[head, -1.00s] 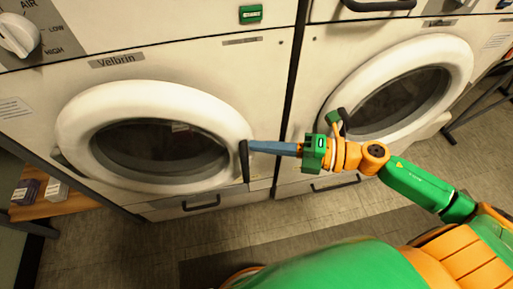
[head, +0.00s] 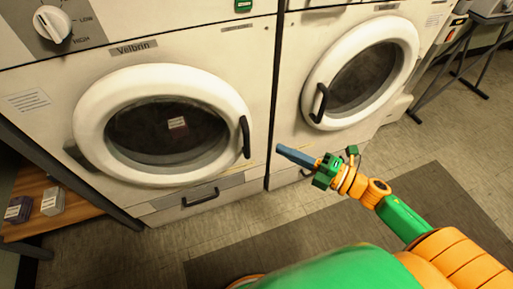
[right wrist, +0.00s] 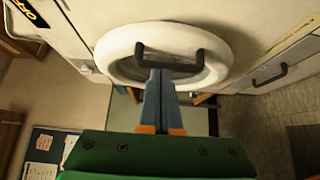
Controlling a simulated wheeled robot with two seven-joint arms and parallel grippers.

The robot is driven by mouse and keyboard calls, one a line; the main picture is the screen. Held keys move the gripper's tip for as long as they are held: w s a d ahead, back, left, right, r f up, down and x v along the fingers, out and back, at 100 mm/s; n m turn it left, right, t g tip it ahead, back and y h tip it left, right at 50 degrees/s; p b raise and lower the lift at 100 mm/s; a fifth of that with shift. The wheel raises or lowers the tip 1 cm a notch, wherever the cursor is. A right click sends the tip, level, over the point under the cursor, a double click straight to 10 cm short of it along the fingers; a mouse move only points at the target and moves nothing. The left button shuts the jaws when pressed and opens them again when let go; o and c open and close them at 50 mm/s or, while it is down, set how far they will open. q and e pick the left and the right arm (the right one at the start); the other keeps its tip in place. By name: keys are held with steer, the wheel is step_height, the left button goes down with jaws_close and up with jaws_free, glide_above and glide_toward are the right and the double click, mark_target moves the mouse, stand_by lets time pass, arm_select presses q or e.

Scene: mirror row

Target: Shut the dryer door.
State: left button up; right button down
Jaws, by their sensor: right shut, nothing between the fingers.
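The dryer door (head: 165,132) is a round white ring with dark glass, on the left machine labelled Velbrin. It appears to lie flat against the machine's front, with no clear gap at its rim. Its black handle (head: 245,137) is on the right side of the ring. My right gripper (head: 281,150) is shut and empty, with its blue fingers pointing left towards the handle but apart from it. In the right wrist view, the fingers (right wrist: 158,75) point at a round white door (right wrist: 110,50) and overlap its dark handle in the picture. My left gripper is not in view.
A second dryer with a closed-looking round door (head: 360,85) stands to the right. A low wooden shelf (head: 85,212) with small boxes (head: 53,201) is at the left. A dark mat (head: 400,215) lies on the floor.

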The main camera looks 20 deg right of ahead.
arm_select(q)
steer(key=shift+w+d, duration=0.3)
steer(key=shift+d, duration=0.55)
arm_select(e)
steer(key=x, duration=0.9)
steer(key=shift+w+d, duration=0.2)
steer(key=shift+d, duration=0.05)
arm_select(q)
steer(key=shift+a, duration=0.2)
arm_select(e)
steer(key=shift+f, duration=0.1)
